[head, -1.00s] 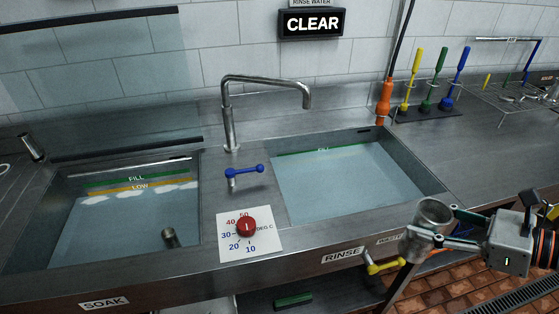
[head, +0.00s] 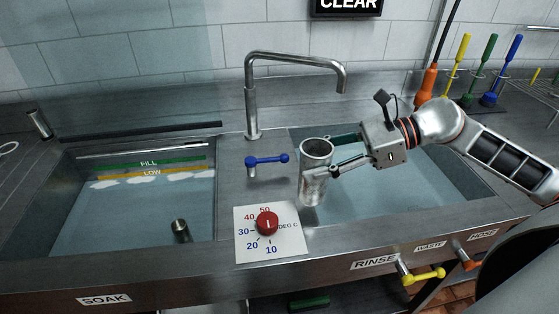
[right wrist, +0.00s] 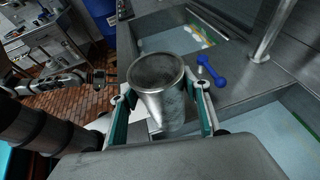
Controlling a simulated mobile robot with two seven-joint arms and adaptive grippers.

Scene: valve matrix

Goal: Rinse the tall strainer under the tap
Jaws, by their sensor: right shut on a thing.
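The tall strainer (head: 313,185) is a grey metal cylinder with an open round top. My right gripper (head: 333,158) is shut on its upper part and holds it roughly upright, near the left edge of the rinse sink (head: 470,213). The strainer also shows between the fingers in the right wrist view (right wrist: 160,100). The metal tap (head: 290,57) arches behind it, with its spout end above and to the right of the strainer in the head view. No stream shows from the spout. A blue lever (head: 267,160) stands left of the strainer. My left gripper (right wrist: 102,78) appears small in the right wrist view; its jaws are unclear.
The soak sink (head: 62,262) on the left holds water and a small metal cylinder (head: 181,231). A red temperature knob (head: 267,223) sits in front of the strainer. Yellow (head: 424,275) and orange (head: 470,264) handles stick out at the front edge. Coloured brushes (head: 490,70) stand back right.

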